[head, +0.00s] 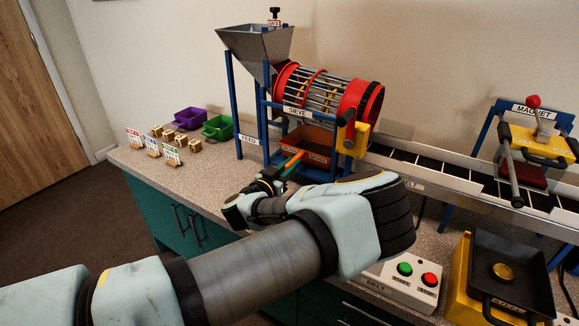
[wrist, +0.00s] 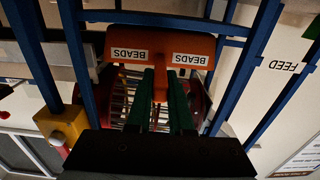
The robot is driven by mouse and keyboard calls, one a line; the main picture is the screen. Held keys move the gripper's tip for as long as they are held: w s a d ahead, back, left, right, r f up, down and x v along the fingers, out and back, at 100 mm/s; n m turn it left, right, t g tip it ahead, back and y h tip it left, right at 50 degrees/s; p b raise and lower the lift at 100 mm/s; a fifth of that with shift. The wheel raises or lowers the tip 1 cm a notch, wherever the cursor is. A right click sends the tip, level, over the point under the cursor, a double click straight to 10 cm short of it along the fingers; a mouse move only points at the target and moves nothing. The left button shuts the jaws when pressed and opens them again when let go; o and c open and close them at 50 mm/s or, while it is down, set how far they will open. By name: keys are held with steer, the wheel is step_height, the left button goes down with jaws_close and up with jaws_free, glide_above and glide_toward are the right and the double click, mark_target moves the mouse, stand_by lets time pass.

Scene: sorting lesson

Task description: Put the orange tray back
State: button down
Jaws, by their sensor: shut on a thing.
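The orange tray (head: 306,153) with BEADS labels is low under the red-ended sieve drum (head: 325,94), between the blue legs of its stand. Its orange handle (head: 293,160) points out towards my arm. My gripper (head: 287,172) is shut on this handle. In the wrist view the tray front (wrist: 158,43) faces me with both labels upside down, and the green fingers of my gripper (wrist: 161,82) stand on either side of the handle. The tray's inside shows only partly in the head view; I cannot tell whether it rests on anything.
Blue legs (wrist: 75,60) stand close on both sides of the tray. The conveyor belt (head: 410,170) runs right towards the magnet station (head: 535,140). A button box (head: 402,278) and black pan (head: 508,270) are at front right. Purple (head: 190,118) and green (head: 218,127) bins stand left.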

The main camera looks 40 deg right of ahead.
steer(key=shift+f, duration=0.35)
stand_by(0.4)
steer(key=c, duration=0.7)
jaws_free()
steer(key=shift+c, duration=0.2)
steer(key=b+v, duration=0.2)
steer(key=v, duration=0.9)
steer(key=shift+b, duration=0.3)
steer(key=shift+w, duration=0.1)
